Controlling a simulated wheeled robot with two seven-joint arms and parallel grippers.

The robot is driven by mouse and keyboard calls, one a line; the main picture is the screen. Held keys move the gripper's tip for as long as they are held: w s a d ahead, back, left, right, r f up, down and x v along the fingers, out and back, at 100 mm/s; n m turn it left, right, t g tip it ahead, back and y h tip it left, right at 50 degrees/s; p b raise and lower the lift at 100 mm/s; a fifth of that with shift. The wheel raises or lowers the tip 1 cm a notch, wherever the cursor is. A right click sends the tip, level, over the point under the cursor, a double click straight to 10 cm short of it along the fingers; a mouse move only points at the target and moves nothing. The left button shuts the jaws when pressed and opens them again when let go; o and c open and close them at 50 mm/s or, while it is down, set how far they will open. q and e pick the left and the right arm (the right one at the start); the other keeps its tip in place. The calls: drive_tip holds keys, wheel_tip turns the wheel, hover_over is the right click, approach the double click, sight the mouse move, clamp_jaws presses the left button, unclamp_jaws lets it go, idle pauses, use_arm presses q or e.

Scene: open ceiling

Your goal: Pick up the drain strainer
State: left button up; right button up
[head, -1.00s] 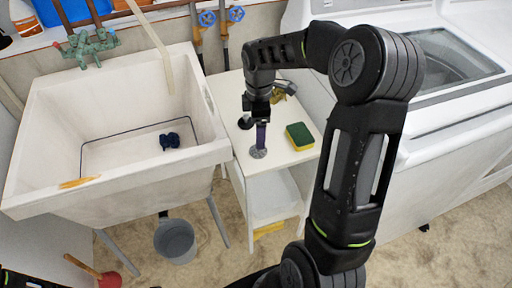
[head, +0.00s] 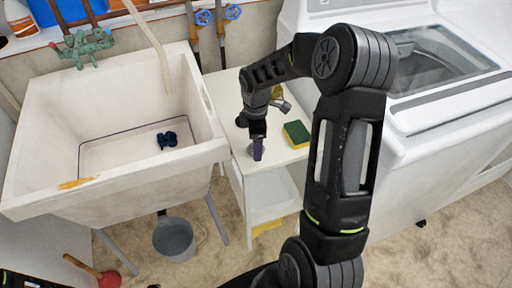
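The drain strainer (head: 250,151) is a small round grey piece on the white side table, near its left edge next to the sink. Much of it is hidden behind my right gripper.
A green and yellow sponge (head: 296,134) and a brass-coloured item (head: 277,92) lie on the side table (head: 228,112). The white sink (head: 55,120) stands left, a washing machine (head: 420,140) right. A grey bucket (head: 174,240) and a plunger (head: 108,279) are below.

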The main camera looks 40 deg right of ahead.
drive_tip(key=shift+f, duration=0.7)
drive_tip(key=shift+c, duration=0.3)
drive_tip(key=c, duration=1.4)
